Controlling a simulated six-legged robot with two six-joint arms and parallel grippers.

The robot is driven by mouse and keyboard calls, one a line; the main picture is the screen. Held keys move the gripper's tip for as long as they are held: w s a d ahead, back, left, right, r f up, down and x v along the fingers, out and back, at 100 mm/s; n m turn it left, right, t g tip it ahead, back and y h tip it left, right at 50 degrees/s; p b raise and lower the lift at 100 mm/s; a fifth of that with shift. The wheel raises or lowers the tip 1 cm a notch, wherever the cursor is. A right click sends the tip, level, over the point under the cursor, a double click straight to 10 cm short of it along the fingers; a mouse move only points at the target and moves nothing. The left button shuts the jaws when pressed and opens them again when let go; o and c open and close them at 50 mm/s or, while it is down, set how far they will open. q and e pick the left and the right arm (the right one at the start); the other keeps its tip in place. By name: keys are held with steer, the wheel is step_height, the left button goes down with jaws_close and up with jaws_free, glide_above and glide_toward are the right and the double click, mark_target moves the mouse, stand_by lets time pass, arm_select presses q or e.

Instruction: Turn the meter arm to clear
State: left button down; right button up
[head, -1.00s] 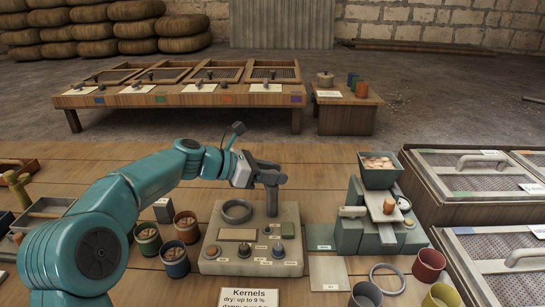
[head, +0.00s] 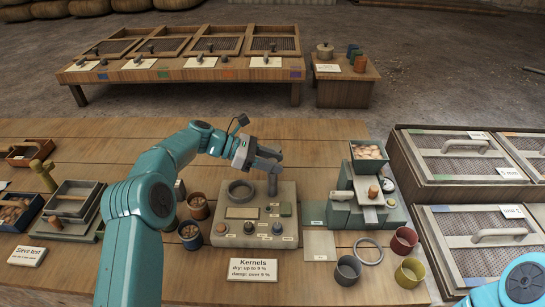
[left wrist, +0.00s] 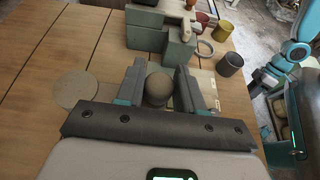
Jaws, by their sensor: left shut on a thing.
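The grey meter (head: 230,242) stands on the wooden bench, with a round ring, a small display panel and several knobs on its top. Its meter arm (head: 272,184) is a dark grey upright post at the back right of the box. My left gripper (head: 268,158) is shut on the top of the meter arm. In the left wrist view the round knob of the meter arm (left wrist: 158,88) sits between the two fingers. The fingers hide part of the arm in the head view. My right gripper is out of view.
A green-grey stepped device (head: 345,215) with a bin of kernels stands right of the meter. Cups (head: 348,271) and a loose ring (head: 369,251) lie in front of it. A "Kernels" card (head: 252,270) is in front of the meter. Mesh-topped crates (head: 455,160) stand at right.

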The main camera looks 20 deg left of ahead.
arm_select(q)
steer(key=shift+r, duration=0.15)
steer(key=c, duration=0.8)
jaws_free()
steer(key=shift+a, duration=0.1)
steer(key=shift+p+v, duration=1.2)
steer(key=shift+v, duration=6.95)
steer(key=shift+s, duration=0.1)
